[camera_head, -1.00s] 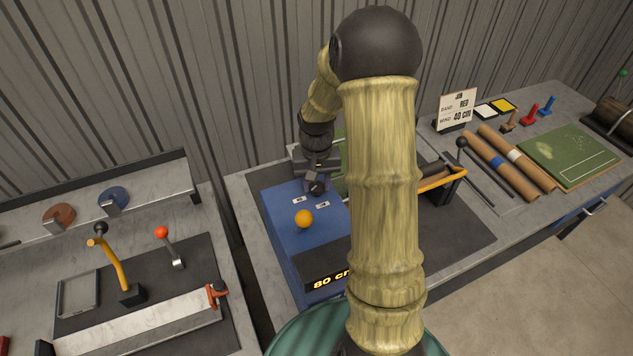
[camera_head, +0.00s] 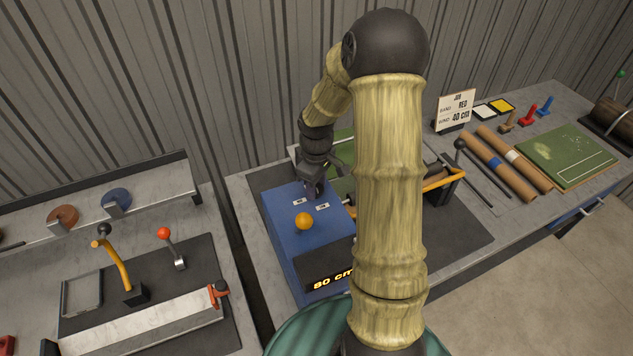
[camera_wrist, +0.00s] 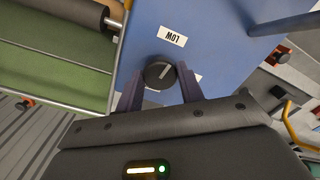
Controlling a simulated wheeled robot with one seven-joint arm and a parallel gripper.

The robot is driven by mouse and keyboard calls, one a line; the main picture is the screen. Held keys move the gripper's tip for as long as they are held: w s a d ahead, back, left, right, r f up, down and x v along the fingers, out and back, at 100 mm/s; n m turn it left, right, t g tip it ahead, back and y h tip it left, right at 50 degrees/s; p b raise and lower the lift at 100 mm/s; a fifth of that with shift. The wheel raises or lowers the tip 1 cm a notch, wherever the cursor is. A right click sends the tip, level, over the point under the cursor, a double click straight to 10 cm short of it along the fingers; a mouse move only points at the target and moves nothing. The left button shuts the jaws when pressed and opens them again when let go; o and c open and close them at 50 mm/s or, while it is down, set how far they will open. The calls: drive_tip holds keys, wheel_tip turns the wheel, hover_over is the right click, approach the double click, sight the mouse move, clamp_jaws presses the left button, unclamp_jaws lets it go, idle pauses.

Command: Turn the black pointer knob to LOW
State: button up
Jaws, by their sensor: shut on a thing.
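The black pointer knob (camera_wrist: 160,73) sits on the face of a blue box (camera_head: 283,228). Its white mark points to the upper right in the wrist view, between the white LOW label (camera_wrist: 173,36) and a second label (camera_wrist: 198,77) half hidden by a finger. My gripper (camera_wrist: 160,84) is shut on the knob, one finger at each side. In the head view my gripper (camera_head: 312,191) is at the far part of the box top and hides the knob. Two small white labels show on the box top there, too small to read.
An orange ball (camera_head: 304,221) stands on the box near the labels. The box's front display (camera_head: 332,280) reads 80 cm. A green turf strip and dark roller (camera_wrist: 75,15) lie beside the box. Levers stand on the left bench.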

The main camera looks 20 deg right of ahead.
drive_tip(key=shift+w+r+n+p, duration=0.1)
drive_tip(key=shift+n+p, duration=0.2)
drive_tip(key=shift+n, duration=0.7)
drive_tip(key=o, duration=1)
drive_tip(key=shift+a, duration=0.1)
wheel_tip(320, 180, up, 17)
drive_tip(key=b, duration=0.3)
drive_tip(key=shift+r+b, duration=0.15)
drive_tip(key=shift+b, duration=0.15)
